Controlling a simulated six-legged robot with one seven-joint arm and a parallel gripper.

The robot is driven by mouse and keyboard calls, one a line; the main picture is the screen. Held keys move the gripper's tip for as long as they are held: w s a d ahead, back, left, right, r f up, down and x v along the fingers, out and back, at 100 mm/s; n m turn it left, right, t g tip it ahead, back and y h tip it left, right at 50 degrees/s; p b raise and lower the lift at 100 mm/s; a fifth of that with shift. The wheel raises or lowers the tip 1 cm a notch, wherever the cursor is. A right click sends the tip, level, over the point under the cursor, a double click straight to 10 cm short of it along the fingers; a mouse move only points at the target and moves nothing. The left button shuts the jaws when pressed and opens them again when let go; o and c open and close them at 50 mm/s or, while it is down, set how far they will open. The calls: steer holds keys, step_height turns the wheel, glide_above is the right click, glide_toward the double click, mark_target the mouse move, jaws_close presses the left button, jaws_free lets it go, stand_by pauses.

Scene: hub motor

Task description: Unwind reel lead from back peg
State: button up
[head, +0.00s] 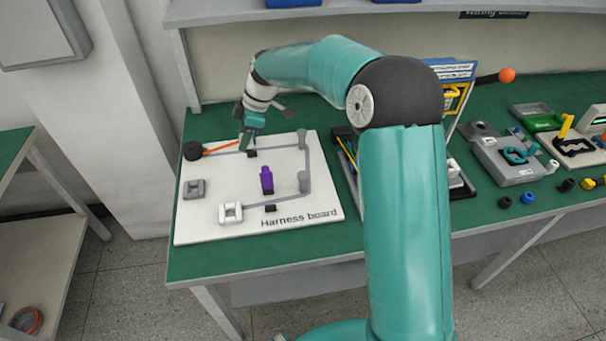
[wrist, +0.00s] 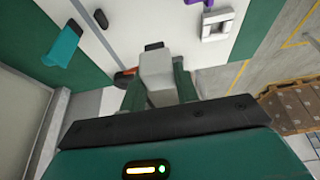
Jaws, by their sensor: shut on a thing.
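A white harness board (head: 215,169) lies on the green bench. The black reel (head: 193,151) sits at its back left, and the orange reel lead (head: 221,148) runs from it, straight as far as I see, to my gripper. My gripper (head: 246,143) points down over the board's back edge. In the wrist view my gripper (wrist: 157,92) is shut on a pale grey block (wrist: 157,72), seemingly the lead's end, with a bit of orange beside it. The back peg (head: 302,138) is a grey post at back right; I see no orange around it. A second grey post (head: 303,182) stands nearer.
On the board are a purple piece (head: 267,180), a grey clip block (head: 194,189), a white connector block (head: 231,212) and small black clips. A tool tray stands right of the board, partly behind my arm. Bench clutter lies farther right.

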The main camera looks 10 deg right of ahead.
steer(key=s+a, duration=0.1)
steer(key=a, duration=0.7)
